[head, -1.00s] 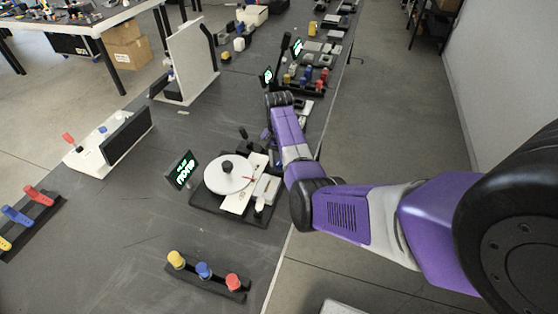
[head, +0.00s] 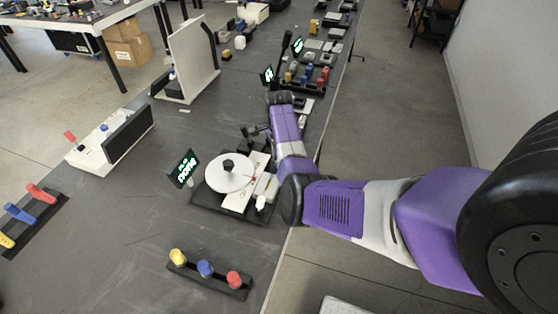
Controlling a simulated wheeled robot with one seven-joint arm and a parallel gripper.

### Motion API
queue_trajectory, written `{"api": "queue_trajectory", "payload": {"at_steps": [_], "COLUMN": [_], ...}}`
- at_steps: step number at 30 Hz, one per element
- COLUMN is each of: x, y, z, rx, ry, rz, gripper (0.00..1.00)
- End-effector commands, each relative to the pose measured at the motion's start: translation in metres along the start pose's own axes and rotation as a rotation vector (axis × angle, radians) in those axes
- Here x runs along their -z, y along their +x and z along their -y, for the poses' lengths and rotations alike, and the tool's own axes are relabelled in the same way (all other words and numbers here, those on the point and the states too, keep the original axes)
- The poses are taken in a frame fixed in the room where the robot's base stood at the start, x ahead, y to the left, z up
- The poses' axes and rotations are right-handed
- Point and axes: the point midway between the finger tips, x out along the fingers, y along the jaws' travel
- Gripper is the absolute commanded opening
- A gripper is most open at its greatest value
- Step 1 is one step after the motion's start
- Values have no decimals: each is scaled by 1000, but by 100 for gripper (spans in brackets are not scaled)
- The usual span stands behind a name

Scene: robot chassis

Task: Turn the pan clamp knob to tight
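A device with a white round disc (head: 230,176) stands on a black base (head: 205,199) near the table's right edge. A black knob (head: 228,165) sits at the disc's middle. A white knob (head: 262,202) stands at the front right of the device, and a small dark lever or knob (head: 246,133) stands behind the disc. I cannot tell which is the pan clamp knob. My gripper (head: 260,130) shows only as a small dark part left of my purple arm, close to the rear lever. Its fingers are too small and hidden to read, and contact cannot be told.
A small screen with green-white text (head: 184,168) stands left of the disc. A rack with yellow, blue and red knobs (head: 207,271) lies in front. A white box with a dark panel (head: 105,142) and an upright white panel (head: 190,62) stand to the left. The table between is clear.

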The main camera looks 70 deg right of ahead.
Motion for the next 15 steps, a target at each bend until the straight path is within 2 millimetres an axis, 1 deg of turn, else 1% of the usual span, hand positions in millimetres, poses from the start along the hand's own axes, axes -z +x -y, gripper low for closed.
{"api": "queue_trajectory", "payload": {"at_steps": [6,15], "x": [2,2], "y": [-2,-2], "z": [1,1], "rx": [4,4], "ry": [56,69], "rz": [-3,-3], "gripper": [0,0]}}
